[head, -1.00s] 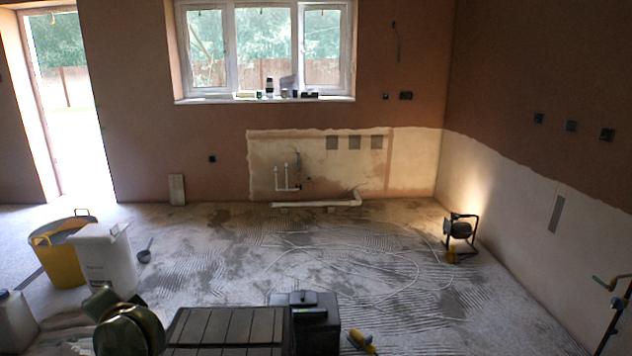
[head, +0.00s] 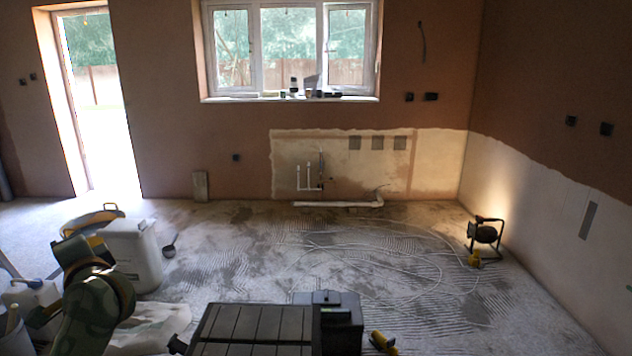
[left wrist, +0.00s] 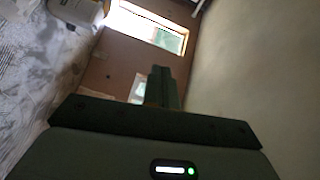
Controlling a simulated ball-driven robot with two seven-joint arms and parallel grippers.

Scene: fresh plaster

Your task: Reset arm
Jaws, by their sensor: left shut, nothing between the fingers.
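My left arm (head: 95,305) rises from the lower left of the head view, in front of a white tub. I cannot make out its fingers there. In the left wrist view my left gripper (left wrist: 163,72) has its two dark green fingers together, with nothing between them. The fingers point toward a brown wall with a bright opening, seen tilted. My right arm and gripper are not in view.
A slatted dark box (head: 255,322) and a black case (head: 340,318) are at the front. A work light (head: 486,234) stands at the right. Loose cable lies across the middle floor.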

